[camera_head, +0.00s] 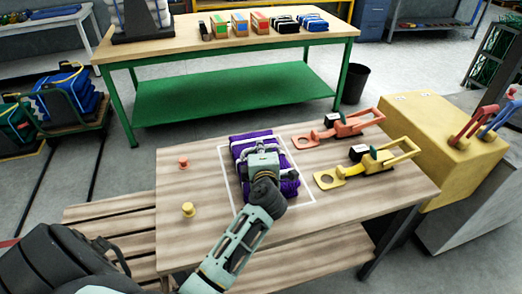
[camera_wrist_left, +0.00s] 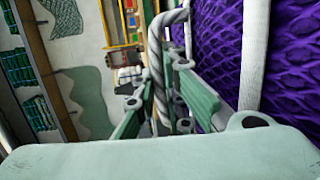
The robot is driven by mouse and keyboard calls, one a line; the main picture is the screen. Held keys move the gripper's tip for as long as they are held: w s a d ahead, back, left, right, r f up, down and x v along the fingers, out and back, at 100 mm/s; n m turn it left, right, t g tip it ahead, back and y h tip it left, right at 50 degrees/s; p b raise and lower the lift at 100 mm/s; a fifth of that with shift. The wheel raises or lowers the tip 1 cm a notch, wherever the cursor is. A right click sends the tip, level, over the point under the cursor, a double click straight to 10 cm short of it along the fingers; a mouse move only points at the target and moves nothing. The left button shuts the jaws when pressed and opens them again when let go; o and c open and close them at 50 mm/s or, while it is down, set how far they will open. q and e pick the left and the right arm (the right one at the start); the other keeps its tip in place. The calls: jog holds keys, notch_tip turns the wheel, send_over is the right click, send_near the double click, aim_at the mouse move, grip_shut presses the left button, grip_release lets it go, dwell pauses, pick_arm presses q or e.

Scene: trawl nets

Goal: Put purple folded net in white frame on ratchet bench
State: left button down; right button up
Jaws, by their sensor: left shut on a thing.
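The purple folded net (camera_head: 288,188) is a bundle bound with pale straps. It lies within the white frame (camera_head: 304,180) marked on the wooden bench top, and I cannot tell if it touches the wood. My left gripper (camera_head: 262,154) is over the net's middle, shut on its pale rope handle. In the left wrist view the twisted rope (camera_wrist_left: 156,65) runs between the green fingers (camera_wrist_left: 155,110), with the purple mesh (camera_wrist_left: 215,50) close on the right. The gripper hides part of the net. My right gripper is not in view.
A red ratchet (camera_head: 345,125) and a yellow ratchet (camera_head: 375,163) lie right of the frame. Red (camera_head: 183,162) and yellow (camera_head: 188,209) pegs stand left of it. A yellow box (camera_head: 440,145) stands at the right. A green-legged table (camera_head: 230,50) is behind.

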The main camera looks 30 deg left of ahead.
pick_arm(q)
jog(key=c, duration=2.3)
grip_release()
jog(key=shift+f, duration=0.1)
jog(key=o, duration=0.5)
jog(key=shift+c, duration=0.2)
jog(key=v, duration=1.2)
jog(key=shift+d, duration=0.1)
